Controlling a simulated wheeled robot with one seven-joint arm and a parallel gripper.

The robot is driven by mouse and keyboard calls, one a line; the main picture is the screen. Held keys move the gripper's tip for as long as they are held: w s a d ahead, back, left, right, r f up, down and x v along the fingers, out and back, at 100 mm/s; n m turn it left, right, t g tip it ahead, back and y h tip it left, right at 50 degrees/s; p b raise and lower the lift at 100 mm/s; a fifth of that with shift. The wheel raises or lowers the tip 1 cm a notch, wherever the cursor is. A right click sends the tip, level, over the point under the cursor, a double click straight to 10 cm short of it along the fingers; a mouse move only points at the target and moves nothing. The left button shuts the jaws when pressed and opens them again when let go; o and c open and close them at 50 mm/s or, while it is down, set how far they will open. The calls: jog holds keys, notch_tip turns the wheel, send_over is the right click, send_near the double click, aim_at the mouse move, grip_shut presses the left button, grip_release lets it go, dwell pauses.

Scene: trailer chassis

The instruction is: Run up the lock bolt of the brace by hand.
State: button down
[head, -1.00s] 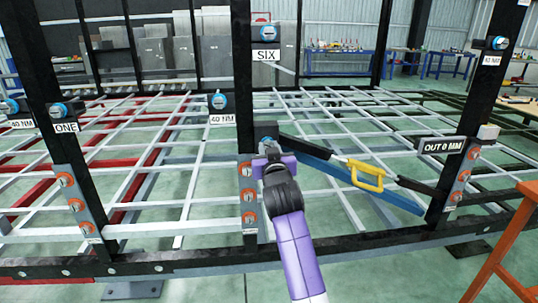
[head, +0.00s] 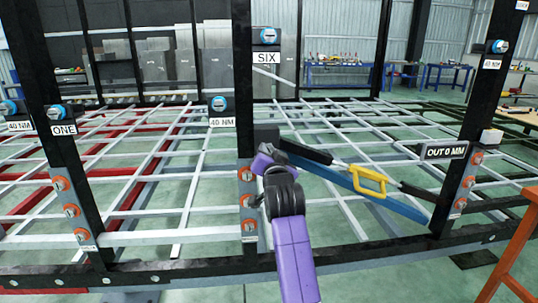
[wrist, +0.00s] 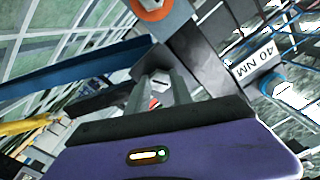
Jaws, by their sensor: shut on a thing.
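The brace, with its blue bar (head: 398,205), black end sleeve (head: 305,150) and yellow handle (head: 369,180), slants from the middle post down to the right post. Its blue bar (wrist: 70,62) also crosses the left of the wrist view. My gripper (wrist: 158,92) is at the brace's upper left end, by the middle post. Its grey fingers are shut on the lock bolt (wrist: 158,87), of which only a small pale and red part shows between them.
The middle black post (head: 242,80) carries a SIX sign (head: 266,58) and orange-ringed fixings (head: 247,200). The right post has an OUT 0 MM sign (head: 444,151). A dark bottom rail (head: 345,256) runs in front, and an orange stand (head: 515,255) is at lower right.

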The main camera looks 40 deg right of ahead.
dwell(0.3)
jog(key=c, duration=1.1)
grip_release()
jog(key=shift+s, duration=0.1)
jog(key=shift+p+v, duration=0.35)
jog(key=shift+v, duration=3.55)
